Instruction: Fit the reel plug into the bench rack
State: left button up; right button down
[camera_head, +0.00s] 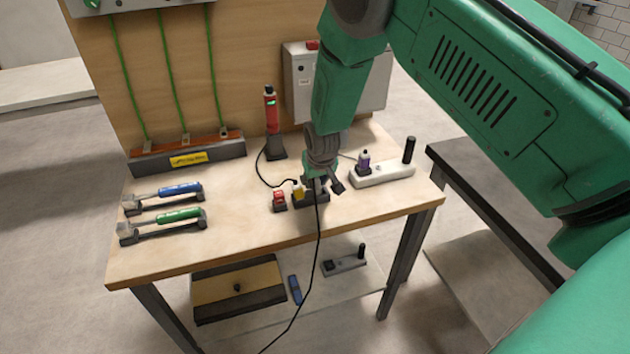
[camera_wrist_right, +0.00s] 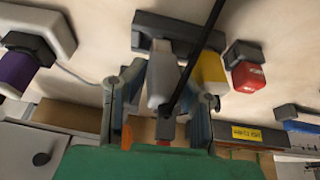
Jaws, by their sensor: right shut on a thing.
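The reel plug (camera_wrist_right: 163,78) is light grey with a black cable (camera_head: 317,225) that hangs over the front edge of the bench. My right gripper (camera_head: 319,184) is shut on it, with a finger on each side in the right wrist view (camera_wrist_right: 163,92). The bench rack (camera_head: 322,199) is a low dark block; it also shows in the right wrist view (camera_wrist_right: 146,44). The plug's far end overlaps the rack; I cannot tell how far it sits in it. A yellow plug (camera_head: 298,191) stands in the rack beside it. My left gripper is not in view.
A red plug in a dark holder (camera_head: 279,201) stands just left of the rack. A white power strip (camera_head: 385,175) with a purple plug (camera_head: 364,160) lies to the right. A red tool (camera_head: 271,112) stands behind. The bench front (camera_head: 240,245) is clear.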

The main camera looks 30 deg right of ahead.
jog(key=shift+s+a+f, duration=0.15)
jog(key=shift+s+f, duration=0.05)
jog(key=shift+w+d+r+p, duration=0.15)
jog(key=shift+d+r+p, duration=0.05)
jog(key=shift+r+p, duration=0.8)
jog(key=shift+r, duration=0.35)
jog(key=shift+a+r+p, duration=0.15)
jog(key=shift+r+p, duration=0.3)
jog(key=shift+r, duration=0.15)
jog(key=shift+r+p, duration=0.4)
jog(key=shift+r, duration=0.2)
jog(key=shift+f, duration=0.1)
